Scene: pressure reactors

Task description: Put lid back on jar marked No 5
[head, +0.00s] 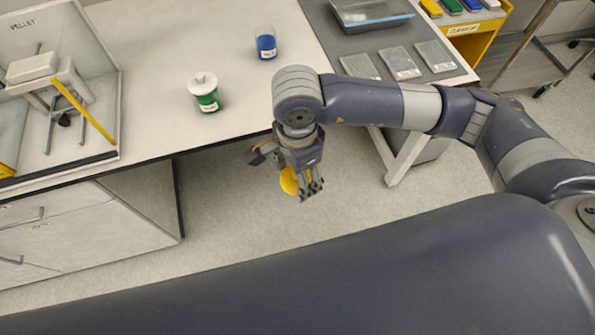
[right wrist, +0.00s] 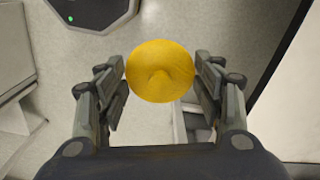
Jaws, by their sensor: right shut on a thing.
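My right gripper (head: 304,187) is shut on a round yellow lid (head: 289,181), held out over the floor in front of the table's front edge. A jar with blue contents (head: 266,44) stands upright on the table and seems to have no lid on. A jar with green contents (head: 207,97) stands to its left with a white lid (head: 202,82) on top. Both jars bear labels too small to read. My left gripper is out of view.
A glass-walled enclosure marked PELLET (head: 107,75) stands at the left of the white table (head: 165,50). A grey mat (head: 345,48) at the right carries a tray (head: 368,12) and several flat clear-topped pieces. The tabletop around the jars is clear.

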